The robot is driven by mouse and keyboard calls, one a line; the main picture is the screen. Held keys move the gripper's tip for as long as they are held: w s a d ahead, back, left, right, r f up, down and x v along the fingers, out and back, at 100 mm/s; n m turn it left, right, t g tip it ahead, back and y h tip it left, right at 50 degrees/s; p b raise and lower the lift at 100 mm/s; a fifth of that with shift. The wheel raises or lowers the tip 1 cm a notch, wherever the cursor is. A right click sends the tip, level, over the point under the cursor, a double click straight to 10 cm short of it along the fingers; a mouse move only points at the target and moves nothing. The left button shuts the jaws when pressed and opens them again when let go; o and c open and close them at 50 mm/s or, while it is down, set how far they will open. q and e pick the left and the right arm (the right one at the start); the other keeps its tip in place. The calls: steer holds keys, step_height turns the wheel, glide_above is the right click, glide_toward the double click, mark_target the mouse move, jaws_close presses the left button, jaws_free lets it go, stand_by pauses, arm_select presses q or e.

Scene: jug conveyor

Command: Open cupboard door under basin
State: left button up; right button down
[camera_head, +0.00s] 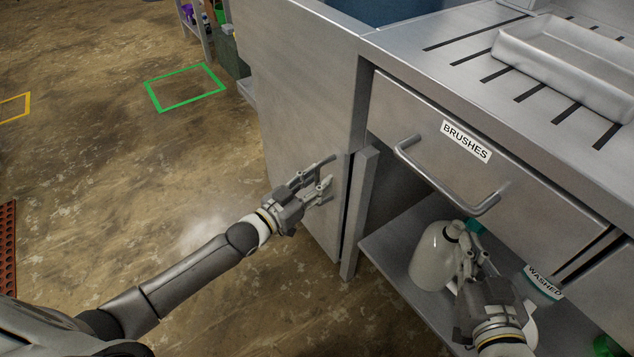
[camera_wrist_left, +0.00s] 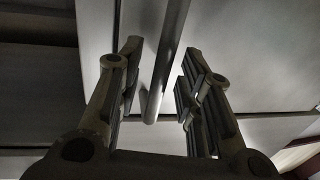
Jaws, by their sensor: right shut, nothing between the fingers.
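The cupboard's grey metal front (camera_head: 300,100) stands below the blue basin (camera_head: 385,8); it appears closed. My left gripper (camera_head: 318,180) is in front of its lower right part. In the left wrist view, a vertical bar handle (camera_wrist_left: 168,60) shows between the two spread fingers of the left gripper (camera_wrist_left: 160,65). The gripper is open, with gaps on both sides of the bar. I cannot tell how deep the bar sits between the fingers. My right gripper (camera_head: 468,250) is shut and empty, in front of a whitish jug (camera_head: 432,262) on the lower shelf.
A drawer labelled BRUSHES (camera_head: 466,142) has a protruding handle (camera_head: 440,185) above the open shelf (camera_head: 400,250). A WASHED label (camera_head: 543,282) is at the right. A grey tray (camera_head: 570,65) lies on the slotted counter (camera_head: 440,50).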

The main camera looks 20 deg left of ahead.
arm_select(q)
steer(key=shift+w+d, duration=0.1)
jaws_close()
stand_by(0.5)
